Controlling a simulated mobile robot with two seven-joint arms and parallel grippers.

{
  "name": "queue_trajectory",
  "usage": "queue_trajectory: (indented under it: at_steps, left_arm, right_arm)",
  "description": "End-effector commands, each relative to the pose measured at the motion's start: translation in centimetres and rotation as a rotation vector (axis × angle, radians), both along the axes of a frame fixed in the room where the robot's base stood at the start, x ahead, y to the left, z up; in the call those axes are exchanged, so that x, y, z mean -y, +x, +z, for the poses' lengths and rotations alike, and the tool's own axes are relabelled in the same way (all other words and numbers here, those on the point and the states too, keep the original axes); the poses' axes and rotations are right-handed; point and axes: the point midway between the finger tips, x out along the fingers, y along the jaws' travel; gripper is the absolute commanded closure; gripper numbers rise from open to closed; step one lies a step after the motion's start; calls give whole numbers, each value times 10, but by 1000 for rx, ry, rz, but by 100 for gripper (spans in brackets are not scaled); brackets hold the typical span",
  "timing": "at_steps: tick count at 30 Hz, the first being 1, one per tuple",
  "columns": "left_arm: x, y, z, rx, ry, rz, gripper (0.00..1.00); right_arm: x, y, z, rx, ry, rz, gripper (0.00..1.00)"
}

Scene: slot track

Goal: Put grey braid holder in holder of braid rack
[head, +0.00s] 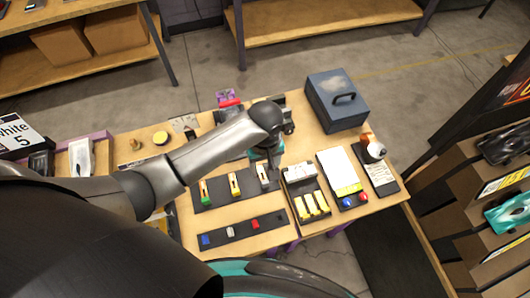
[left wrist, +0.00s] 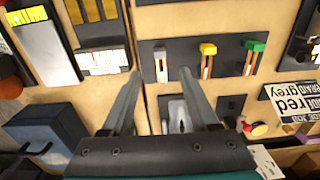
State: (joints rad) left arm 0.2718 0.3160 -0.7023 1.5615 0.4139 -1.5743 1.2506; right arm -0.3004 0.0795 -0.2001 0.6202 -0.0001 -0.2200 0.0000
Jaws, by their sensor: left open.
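A dark panel (head: 219,192) on the table carries a green-topped, a yellow-topped and a grey-white-topped piece, each upright in the head view. The grey-topped piece (head: 263,172), which looks like the grey braid holder, is at the panel's right end; it also shows in the left wrist view (left wrist: 161,66). My left gripper (left wrist: 158,75) is open and empty, its fingertips close to the grey piece. I cannot tell whether they touch it. A dark holder with a pale part (left wrist: 177,112) shows between the fingers. I cannot tell which fixture is the braid rack. My arm hides part of the table.
A blue box (head: 337,98) stands at the back right. A dark strip (head: 240,231) with blue, white and red pieces lies in front. A tray of yellow blocks (head: 311,203) and a white-yellow board (head: 339,172) lie to the right. A sign (left wrist: 293,103) reads "red" and "grey".

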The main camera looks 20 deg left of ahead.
Motion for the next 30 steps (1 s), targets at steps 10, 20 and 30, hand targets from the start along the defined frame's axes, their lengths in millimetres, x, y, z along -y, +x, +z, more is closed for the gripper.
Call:
queue_trajectory:
  at_steps: [10,20,30]
  left_arm:
    - [0,0,49,0,-1,1,39]
    - [0,0,53,-1,-1,1,39]
    - [0,0,53,-1,-1,1,39]
  right_arm:
    - [0,0,9,0,0,0,50]
    - [0,0,9,0,0,0,50]
    - [0,0,9,0,0,0,50]
